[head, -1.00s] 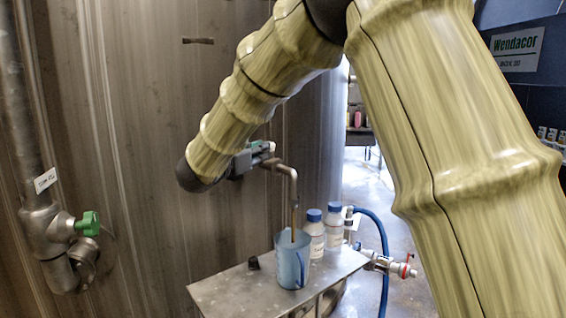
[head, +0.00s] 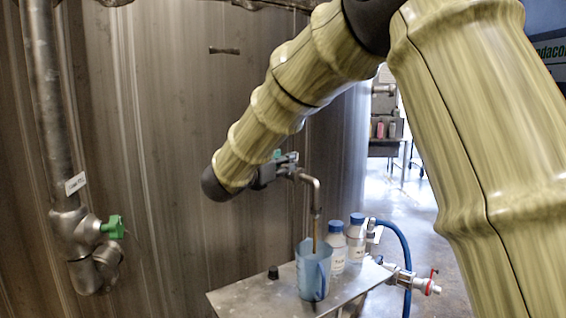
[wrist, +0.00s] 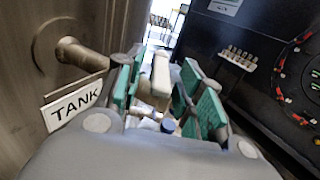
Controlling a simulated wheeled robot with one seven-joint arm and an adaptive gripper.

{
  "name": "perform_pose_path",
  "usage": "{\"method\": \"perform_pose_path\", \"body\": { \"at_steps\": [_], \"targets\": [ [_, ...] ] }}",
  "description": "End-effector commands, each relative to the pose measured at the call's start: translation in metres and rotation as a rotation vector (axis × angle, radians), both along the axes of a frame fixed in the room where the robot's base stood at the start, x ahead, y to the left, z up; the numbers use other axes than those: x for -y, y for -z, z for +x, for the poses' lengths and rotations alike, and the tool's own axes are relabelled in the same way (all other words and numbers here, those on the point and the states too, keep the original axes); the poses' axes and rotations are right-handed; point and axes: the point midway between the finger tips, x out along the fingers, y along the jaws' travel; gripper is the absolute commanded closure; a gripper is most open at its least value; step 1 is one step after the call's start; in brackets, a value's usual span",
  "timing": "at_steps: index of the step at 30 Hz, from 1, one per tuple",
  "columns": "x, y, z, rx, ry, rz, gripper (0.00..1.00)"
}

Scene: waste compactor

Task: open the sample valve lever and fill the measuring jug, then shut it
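The light-blue measuring jug (head: 312,278) stands upright on a metal shelf under the bent sample spout (head: 315,195). A thin brownish stream (head: 315,232) runs from the spout into the jug; the level inside cannot be seen. My gripper (head: 287,163) is at the valve behind the spout, partly hidden by my arm. In the wrist view, its green-padded fingers (wrist: 165,95) stand apart on both sides of a pale lever (wrist: 161,75), with narrow gaps visible beside it. The lever is not clear in the head view.
Two blue-capped bottles (head: 356,238) stand just right of the jug, and a small black cap (head: 273,272) lies left of it on the shelf (head: 245,296). A blue hose (head: 402,240) and red-handled valve are at the right. A green-handled valve (head: 112,227) is on the left pipe.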

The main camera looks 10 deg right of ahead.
Motion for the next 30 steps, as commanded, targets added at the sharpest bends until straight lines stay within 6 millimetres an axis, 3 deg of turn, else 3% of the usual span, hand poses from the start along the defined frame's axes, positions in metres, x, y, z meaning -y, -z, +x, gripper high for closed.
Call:
{"method": "perform_pose_path", "body": {
  "at_steps": [18,30],
  "targets": [
    [-0.074,0.001,-0.064,-0.002,-0.001,-0.001,0.62],
    [-0.087,0.001,-0.076,-0.001,0.0,-0.001,0.62]
  ]
}}
